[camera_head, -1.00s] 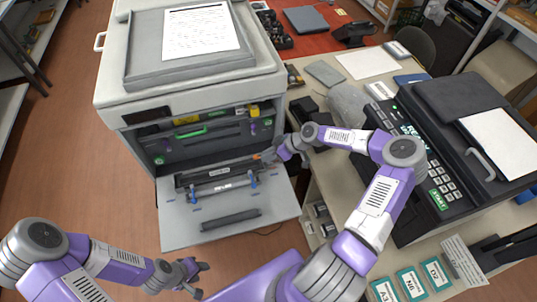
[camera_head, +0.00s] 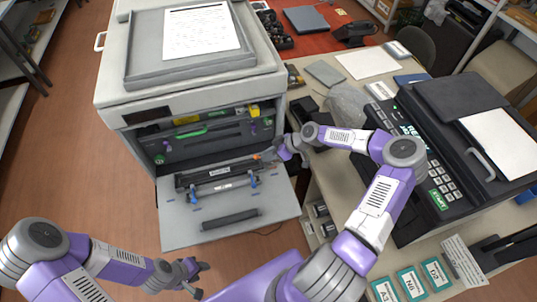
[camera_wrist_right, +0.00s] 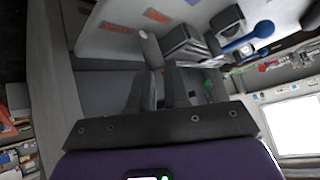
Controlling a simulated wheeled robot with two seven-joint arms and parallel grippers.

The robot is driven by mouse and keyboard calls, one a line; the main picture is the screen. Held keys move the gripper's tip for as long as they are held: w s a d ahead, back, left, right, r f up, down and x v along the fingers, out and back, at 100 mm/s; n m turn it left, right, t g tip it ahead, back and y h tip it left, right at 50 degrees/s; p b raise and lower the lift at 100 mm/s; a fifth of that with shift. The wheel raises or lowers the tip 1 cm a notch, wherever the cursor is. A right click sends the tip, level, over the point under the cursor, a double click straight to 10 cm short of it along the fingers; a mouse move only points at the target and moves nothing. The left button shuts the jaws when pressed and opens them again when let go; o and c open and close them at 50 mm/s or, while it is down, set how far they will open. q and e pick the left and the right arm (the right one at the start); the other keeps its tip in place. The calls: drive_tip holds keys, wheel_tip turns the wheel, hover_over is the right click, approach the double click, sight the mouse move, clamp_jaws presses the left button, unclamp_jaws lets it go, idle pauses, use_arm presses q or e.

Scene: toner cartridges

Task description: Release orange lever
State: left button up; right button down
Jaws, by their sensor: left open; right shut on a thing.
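A long dark toner cartridge (camera_head: 213,172) lies on the lowered grey front door of the printer. A small orange lever (camera_head: 256,157) shows at its right end. My right gripper (camera_head: 279,151) is at the right of the lever, beside that end of the cartridge. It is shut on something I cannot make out. In the right wrist view its dark fingers (camera_wrist_right: 166,88) point at grey and dark parts, and no orange lever can be made out between them. My left gripper (camera_head: 198,279) is open and empty, low in front of the door.
The printer (camera_head: 115,90) stands at the back left with its front opening bare. A second dark machine (camera_head: 470,150) stands on the desk at the right. The floor at the left is free.

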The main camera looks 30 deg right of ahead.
drive_tip(key=shift+d, duration=0.1)
drive_tip(key=c, duration=1.2)
unclamp_jaws()
drive_tip(key=shift+c, duration=0.2)
drive_tip(key=v, duration=0.7)
drive_tip(key=shift+d+r, duration=0.2)
drive_tip(key=shift+r, duration=0.05)
